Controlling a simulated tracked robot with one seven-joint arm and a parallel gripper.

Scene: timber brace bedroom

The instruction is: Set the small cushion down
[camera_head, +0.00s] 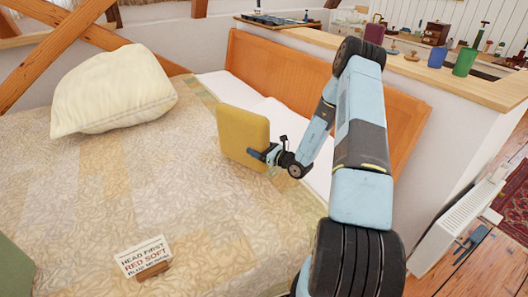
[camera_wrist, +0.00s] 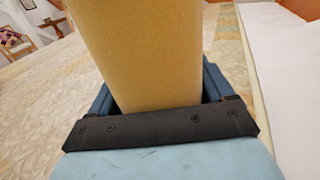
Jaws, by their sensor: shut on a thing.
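The small cushion (camera_head: 243,135) is mustard yellow, square and flat-sided. It stands on edge, held over the right part of the bed near the white sheet. My gripper (camera_head: 270,156) is shut on its lower right part. In the wrist view the cushion (camera_wrist: 145,50) rises between the two blue fingers of my gripper (camera_wrist: 158,95) and fills the middle. I cannot tell whether its lower edge touches the bed cover.
A large cream pillow (camera_head: 113,90) lies on the patterned bed cover (camera_head: 130,195) at the back left. A small sign (camera_head: 143,257) stands near the front. The wooden headboard (camera_head: 300,80) and a ledge (camera_head: 400,60) with several objects lie behind. The cover's middle is clear.

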